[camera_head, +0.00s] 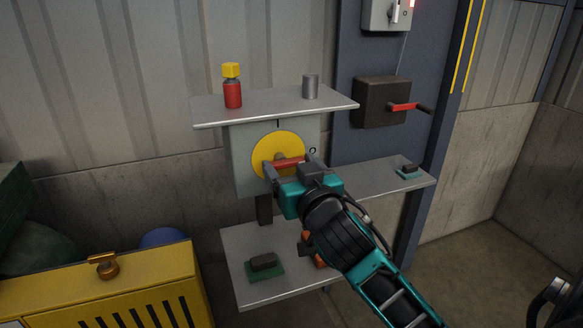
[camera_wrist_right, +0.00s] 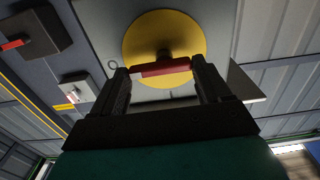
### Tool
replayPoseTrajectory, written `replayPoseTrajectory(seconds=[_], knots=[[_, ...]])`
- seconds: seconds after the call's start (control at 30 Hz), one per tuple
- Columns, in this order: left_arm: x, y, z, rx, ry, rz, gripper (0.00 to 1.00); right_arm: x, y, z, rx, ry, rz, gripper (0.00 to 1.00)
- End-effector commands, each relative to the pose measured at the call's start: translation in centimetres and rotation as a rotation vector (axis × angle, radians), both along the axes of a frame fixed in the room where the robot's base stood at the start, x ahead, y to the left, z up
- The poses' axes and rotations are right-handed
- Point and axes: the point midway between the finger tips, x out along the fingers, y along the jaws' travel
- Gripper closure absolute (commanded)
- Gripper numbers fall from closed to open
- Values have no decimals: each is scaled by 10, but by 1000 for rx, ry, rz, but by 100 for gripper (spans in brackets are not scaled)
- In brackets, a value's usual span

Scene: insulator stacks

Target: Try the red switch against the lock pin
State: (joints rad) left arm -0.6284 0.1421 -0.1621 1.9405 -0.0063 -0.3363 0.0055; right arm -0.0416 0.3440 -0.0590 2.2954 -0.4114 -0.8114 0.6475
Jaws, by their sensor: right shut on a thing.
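The red switch (camera_head: 290,162) is a short bar in front of a yellow disc (camera_head: 262,150) on a grey box (camera_head: 240,165). It lies nearly level, slightly tilted. It also shows in the right wrist view (camera_wrist_right: 165,69), with a pale patch near one end. My right gripper (camera_head: 291,170) is shut on the switch, one finger at each end of the bar. A small ring (camera_head: 312,150) sits beside the disc; it also shows in the wrist view (camera_wrist_right: 112,64). I cannot make out a lock pin for certain.
A shelf (camera_head: 275,107) above the box carries a red bottle with a yellow cap (camera_head: 232,88) and a grey cylinder (camera_head: 310,87). A dark box with a red handle (camera_head: 380,102) is at right. A lower shelf (camera_head: 250,290) holds a dark block (camera_head: 264,262). A yellow cabinet (camera_head: 150,270) stands lower left.

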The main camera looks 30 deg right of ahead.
Motion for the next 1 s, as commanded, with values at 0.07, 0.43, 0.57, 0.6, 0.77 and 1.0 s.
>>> replayPoseTrajectory(seconds=[0.07, 0.43, 0.57, 0.6, 0.77, 1.0], knots=[[0, 0, 0, 0, 0, 0, 57, 0, 0, 0, 0, -1, 0, 45], [0, 0, 14, 0, 0, 0, 57, 0, 0, 3, -122, 28, -1, 54], [1, 0, 13, 0, -1, 0, 57, 0, 0, 2, -139, 31, -1, 54], [1, 0, 13, 0, -2, 0, 57, 0, 0, 2, -138, 30, -1, 54], [2, 0, 14, 0, -5, -1, 57, 1, 0, 2, -138, 29, -1, 20], [4, 0, 14, 0, -8, -1, 57, 0, 0, 1, -137, 31, -1, 0]])
